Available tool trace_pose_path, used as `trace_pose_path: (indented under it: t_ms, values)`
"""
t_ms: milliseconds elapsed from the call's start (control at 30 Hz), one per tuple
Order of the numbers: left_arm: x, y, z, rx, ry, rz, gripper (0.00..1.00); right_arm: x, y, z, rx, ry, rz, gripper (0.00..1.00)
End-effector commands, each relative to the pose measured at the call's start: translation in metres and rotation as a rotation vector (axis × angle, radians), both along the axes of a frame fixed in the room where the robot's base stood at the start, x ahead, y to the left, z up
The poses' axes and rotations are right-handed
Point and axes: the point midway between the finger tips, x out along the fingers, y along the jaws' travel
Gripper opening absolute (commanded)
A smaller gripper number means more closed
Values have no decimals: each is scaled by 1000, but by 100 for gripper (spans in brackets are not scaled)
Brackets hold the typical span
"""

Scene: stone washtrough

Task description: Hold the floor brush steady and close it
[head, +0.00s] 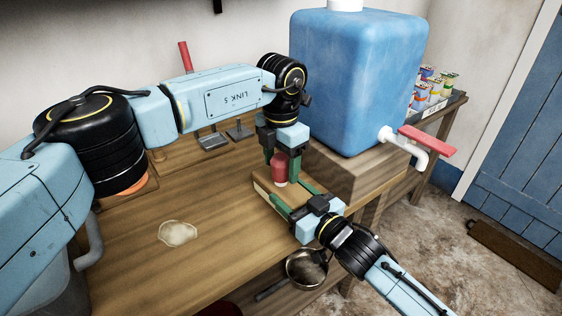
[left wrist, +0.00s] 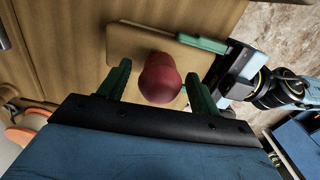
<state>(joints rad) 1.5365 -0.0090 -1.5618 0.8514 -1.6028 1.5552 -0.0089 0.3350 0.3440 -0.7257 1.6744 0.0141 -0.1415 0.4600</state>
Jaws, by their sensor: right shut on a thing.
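A flat tan wooden block, which I take to be the floor brush (head: 264,186), is at the right edge of the wooden table, beside the blue tank's stand. A red rounded knob (head: 280,168) stands up from it; bristles are not visible. My left gripper (head: 282,176) points down with its green fingers on either side of the knob. The left wrist view shows the knob (left wrist: 160,78) between the fingers, with a gap on its left side, and the block (left wrist: 125,42) beyond. My right gripper (head: 291,198) is shut on the block from the front right.
A blue water tank (head: 355,80) with a white tap and red lever stands behind. Several cans (head: 430,85) are on a far shelf. A metal pan (head: 307,268) is below the table edge.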

Motion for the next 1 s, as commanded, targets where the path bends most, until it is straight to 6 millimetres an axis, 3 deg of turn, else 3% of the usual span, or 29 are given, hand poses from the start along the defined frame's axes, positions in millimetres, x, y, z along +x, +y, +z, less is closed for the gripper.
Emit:
trace_pose_path:
  t_ms: [333, 733, 1000]
  values:
    - [1, 0, 10, -2, -3, 1, 63, 0, 0, 0, 0, 0, 0, 0]
    - [1, 0, 90, -1, -3, 2, 63, 0, 0, 0, 0, 0, 0, 0]
    - [0, 0, 118, -1, -1, 1, 63, 0, 0, 0, 0, 0, 0, 0]
